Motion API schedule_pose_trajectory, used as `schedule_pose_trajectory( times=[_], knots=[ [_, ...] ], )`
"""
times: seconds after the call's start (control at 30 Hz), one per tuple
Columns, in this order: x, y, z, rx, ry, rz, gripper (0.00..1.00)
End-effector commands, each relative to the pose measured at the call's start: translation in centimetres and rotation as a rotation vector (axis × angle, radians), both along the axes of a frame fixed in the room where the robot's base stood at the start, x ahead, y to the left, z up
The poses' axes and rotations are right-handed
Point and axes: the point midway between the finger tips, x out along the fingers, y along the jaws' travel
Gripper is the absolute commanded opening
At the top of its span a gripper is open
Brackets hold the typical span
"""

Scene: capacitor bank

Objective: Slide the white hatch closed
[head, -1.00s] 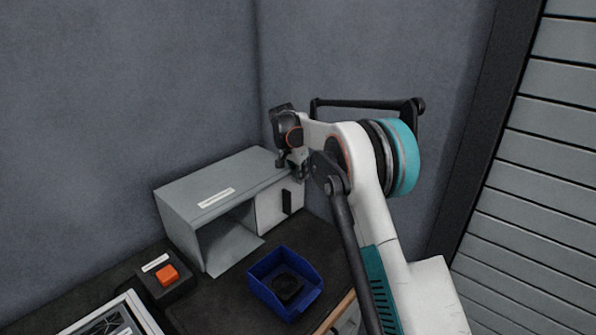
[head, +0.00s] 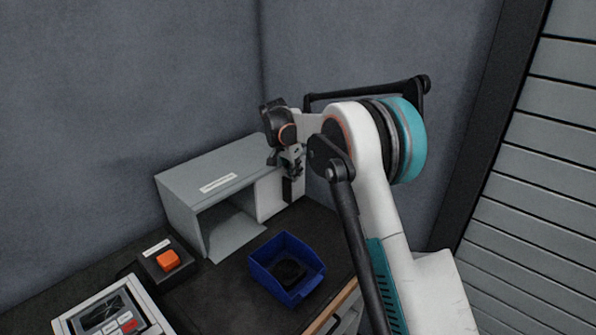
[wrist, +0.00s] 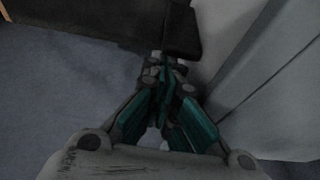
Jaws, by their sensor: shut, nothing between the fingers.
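The white hatch (head: 268,196) covers the right part of the grey cabinet's (head: 185,210) front. The left part of the front is open, with the interior showing. A black upright handle (head: 287,190) is on the hatch, partly hidden by my gripper. My gripper (head: 296,172) is at the handle's upper end, fingers pointing down. In the wrist view my gripper's fingers (wrist: 168,66) are closed together with nothing between them. A dark block (wrist: 182,30), which looks like the handle, is just beyond the tips. I cannot tell whether they touch.
A blue bin (head: 258,273) holding a round black part (head: 288,271) stands on the dark bench in front of the cabinet. An orange button (head: 168,260) on a black box is to the left. A panel with a screen (head: 104,312) lies at front left. Walls stand close behind.

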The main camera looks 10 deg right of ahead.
Motion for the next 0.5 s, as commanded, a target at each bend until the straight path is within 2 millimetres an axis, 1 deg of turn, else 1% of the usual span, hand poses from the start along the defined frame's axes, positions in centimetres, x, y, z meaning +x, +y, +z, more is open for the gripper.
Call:
schedule_pose_trajectory(
  times=[0.03,0.17,0.5],
  knots=[
    [-0.6,1.0,0.1,0.001,0.002,0.004,0.00],
    [-2.5,3.6,0.2,0.001,0.003,0.006,0.00],
    [-8.4,11.7,0.1,0.000,0.003,0.006,0.00]
  ],
)
